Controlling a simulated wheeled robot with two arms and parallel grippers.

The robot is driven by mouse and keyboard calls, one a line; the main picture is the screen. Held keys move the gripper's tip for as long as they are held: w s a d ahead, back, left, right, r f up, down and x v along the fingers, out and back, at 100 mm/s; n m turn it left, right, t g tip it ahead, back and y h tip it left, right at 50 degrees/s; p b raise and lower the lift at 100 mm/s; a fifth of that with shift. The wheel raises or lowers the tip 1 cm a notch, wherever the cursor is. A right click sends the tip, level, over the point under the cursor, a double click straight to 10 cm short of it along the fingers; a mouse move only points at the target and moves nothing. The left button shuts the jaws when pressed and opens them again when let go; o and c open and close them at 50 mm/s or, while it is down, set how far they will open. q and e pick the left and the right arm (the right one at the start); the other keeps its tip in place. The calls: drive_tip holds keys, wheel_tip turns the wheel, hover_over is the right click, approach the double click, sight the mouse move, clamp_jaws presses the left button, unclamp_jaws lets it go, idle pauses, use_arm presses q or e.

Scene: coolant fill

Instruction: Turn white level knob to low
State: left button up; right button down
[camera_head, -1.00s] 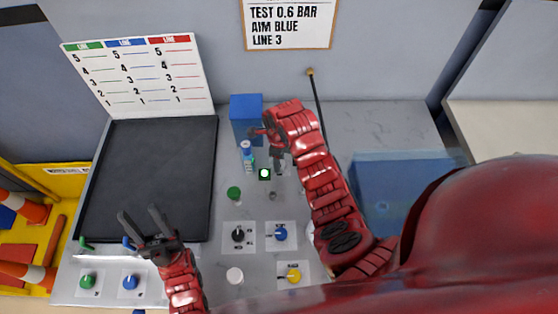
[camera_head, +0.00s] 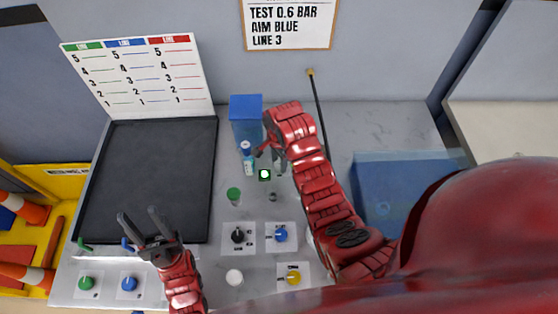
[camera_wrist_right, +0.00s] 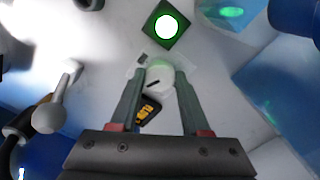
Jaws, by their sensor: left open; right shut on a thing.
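The white level knob (camera_wrist_right: 159,76) shows in the right wrist view as a pale round knob with a dark mark, on a white plate below the lit green square (camera_wrist_right: 166,27). My right gripper (camera_wrist_right: 161,84) is shut on it, with one finger on each side. In the head view my right gripper (camera_head: 270,157) is close to the lit square (camera_head: 264,175), and my own wrist and fingers hide the knob there. I cannot read the setting it points to. My left gripper (camera_head: 140,215) is open and empty at the front edge of the black panel.
Black (camera_head: 238,236), blue (camera_head: 281,234) and yellow (camera_head: 293,277) knobs are nearer me. A large blue container (camera_head: 390,185) is at right.

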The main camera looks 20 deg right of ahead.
drive_tip(key=n, duration=0.5)
drive_tip(key=shift+n, duration=2.5)
drive_tip(key=shift+c, duration=1.9)
unclamp_jaws()
